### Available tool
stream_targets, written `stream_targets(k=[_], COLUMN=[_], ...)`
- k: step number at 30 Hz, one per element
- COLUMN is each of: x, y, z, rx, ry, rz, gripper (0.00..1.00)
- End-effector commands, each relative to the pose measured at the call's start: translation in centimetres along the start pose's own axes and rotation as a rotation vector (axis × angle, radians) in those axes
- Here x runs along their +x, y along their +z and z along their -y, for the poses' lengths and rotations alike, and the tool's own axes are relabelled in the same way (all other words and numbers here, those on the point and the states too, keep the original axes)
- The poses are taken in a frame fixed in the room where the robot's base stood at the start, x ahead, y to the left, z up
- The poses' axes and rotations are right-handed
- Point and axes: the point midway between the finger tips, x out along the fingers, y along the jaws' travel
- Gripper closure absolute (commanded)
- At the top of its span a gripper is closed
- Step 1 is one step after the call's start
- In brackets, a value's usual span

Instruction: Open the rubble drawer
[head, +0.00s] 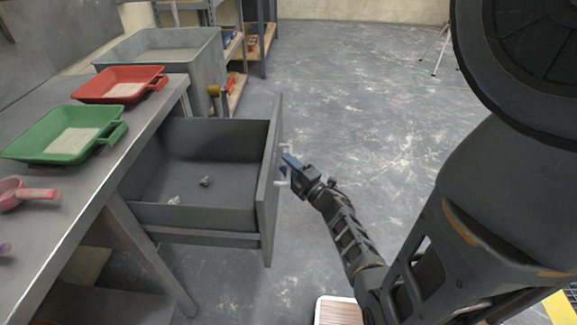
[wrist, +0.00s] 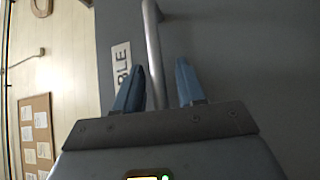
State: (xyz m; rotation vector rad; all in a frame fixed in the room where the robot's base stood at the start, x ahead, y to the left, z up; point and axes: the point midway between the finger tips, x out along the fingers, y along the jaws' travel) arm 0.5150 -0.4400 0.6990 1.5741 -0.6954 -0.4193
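The grey rubble drawer (head: 268,200) stands pulled far out from under the bench, with a few small rubble bits inside. Its pale bar handle (head: 281,183) is on the outer face. My gripper (head: 289,164) is at the handle. In the wrist view the handle bar (wrist: 153,55) runs between the two blue fingers of my gripper (wrist: 158,88). The fingers are apart, with a clear gap between the bar and the right finger; the left finger is close to the bar. A white label (wrist: 121,65) reading "BLE" is beside the handle, partly hidden by the left finger.
On the bench (head: 120,165) are a red tub (head: 92,88), a green tub (head: 35,150) and a pink scoop (head: 12,196). A large grey bin (head: 205,75) stands behind the drawer. The floor (head: 350,90) behind and right of the drawer front is mostly clear.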

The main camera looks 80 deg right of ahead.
Motion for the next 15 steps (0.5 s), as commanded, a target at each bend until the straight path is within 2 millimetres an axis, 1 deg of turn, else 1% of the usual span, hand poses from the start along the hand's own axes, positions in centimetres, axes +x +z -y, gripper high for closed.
stream_targets(k=[5,8,15], x=[-0.4,-1.5,-5.5], y=[0.0,0.0,0.0], z=[0.0,0.1,0.2], rx=[0.0,0.0,-0.001], ry=[0.0,-0.001,-0.002], rz=[0.0,0.0,0.0], gripper=[0.61,0.61,0.61])
